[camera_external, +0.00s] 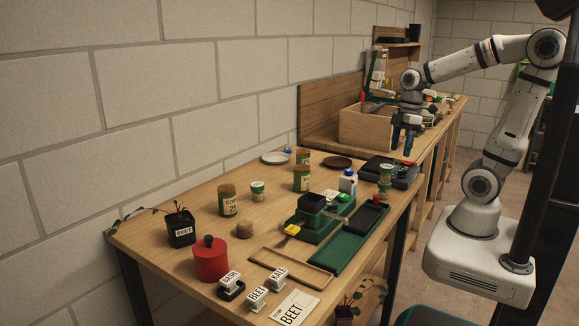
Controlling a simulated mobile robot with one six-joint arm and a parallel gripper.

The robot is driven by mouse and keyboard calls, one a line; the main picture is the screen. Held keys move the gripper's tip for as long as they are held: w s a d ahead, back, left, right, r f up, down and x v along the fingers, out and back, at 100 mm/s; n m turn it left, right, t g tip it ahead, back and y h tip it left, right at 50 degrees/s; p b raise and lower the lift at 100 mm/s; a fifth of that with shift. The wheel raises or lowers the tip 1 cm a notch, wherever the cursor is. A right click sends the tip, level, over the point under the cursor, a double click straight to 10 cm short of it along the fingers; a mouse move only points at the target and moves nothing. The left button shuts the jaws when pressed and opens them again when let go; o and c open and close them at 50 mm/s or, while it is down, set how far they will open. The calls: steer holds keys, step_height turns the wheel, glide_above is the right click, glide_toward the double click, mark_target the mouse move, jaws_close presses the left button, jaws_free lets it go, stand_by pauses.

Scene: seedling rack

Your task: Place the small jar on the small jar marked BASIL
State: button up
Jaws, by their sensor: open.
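My gripper (404,146) is open and points down, its dark fingers above the far end of the table, apart from the jars. Several green-and-cream jars stand on the table. A small jar (258,190) stands beside a larger jar (228,201) whose label seems to start "COR". Another jar (302,180) stands farther back, with a jar (303,157) just behind or on it; I cannot tell which. A green-and-cream jar (385,172) stands at the right, below my gripper in the picture. The word BASIL is not readable on any jar.
A red lidded pot (211,260), a potted plant (181,229) and white label blocks (257,297) stand at the front left. A green tray (348,240), a white bottle (348,182) and a black case (390,170) lie along the right. A wooden crate (365,130) stands behind.

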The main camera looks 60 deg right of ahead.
steer(key=m, duration=0.3)
steer(key=s+f+m+t+h, duration=0.1)
steer(key=m, duration=0.2)
steer(key=s+m+t, duration=0.1)
steer(key=m, duration=0.2)
steer(key=shift+d+f+h, duration=0.2)
steer(key=shift+f+h, duration=0.15)
steer(key=shift+h, duration=0.05)
steer(key=shift+s+r+p, duration=0.1)
steer(key=shift+r+p, duration=0.25)
steer(key=shift+r, duration=0.05)
stand_by(1.1)
